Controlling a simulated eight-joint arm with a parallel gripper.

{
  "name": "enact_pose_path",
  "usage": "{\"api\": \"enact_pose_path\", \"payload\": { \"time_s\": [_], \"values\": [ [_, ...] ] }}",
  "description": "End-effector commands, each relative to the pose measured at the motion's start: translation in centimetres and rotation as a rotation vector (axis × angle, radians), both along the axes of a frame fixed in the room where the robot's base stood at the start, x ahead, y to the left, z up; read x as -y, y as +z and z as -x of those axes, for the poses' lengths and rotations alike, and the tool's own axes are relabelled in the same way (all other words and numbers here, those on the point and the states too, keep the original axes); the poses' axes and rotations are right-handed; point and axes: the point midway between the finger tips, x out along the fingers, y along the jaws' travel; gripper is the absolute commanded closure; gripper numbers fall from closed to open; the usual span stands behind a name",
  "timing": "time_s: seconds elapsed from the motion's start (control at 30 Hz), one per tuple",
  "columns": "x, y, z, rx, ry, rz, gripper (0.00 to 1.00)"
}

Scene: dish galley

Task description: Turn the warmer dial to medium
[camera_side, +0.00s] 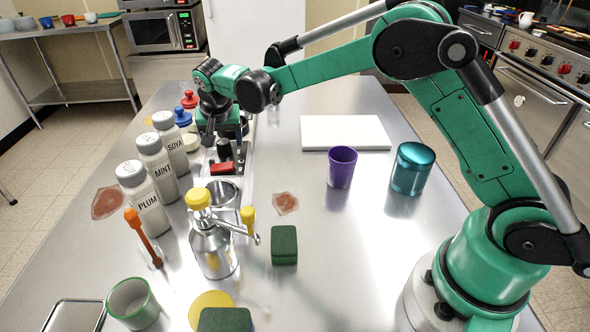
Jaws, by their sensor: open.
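The warmer (238,158) appears to be the small unit with dark and red parts on the steel table, left of centre in the side view. A black knob (224,149), which looks like its dial, stands on it, with a red part (222,168) in front. My gripper (214,140) is open and points down at the knob, very close to it. The wrist and fingers hide part of the warmer. I cannot tell whether the fingers touch the knob, and the dial's marks are too small to read.
Bottles labelled PLUM (142,198), MINT (157,168) and SOYA (170,143) stand left of the warmer. A yellow-topped metal dispenser (212,245) is in front. A purple cup (341,168), teal canister (411,170) and white board (345,132) are to the right.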

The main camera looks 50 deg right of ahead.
Motion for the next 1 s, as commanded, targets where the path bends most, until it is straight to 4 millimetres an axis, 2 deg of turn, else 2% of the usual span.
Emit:
{"api": "enact_pose_path", "payload": {
  "time_s": [0.33,0.77,0.87,1.0],
  "values": [
    [-1.0,4.2,1.5,0.0,0.001,0.0,0.3],
    [-1.0,4.9,1.9,0.001,0.007,0.0,0.3],
    [-0.6,5.8,2.8,0.005,0.041,-0.002,0.3],
    [0.3,8.2,5.7,0.024,0.147,-0.001,0.3]
  ]
}}
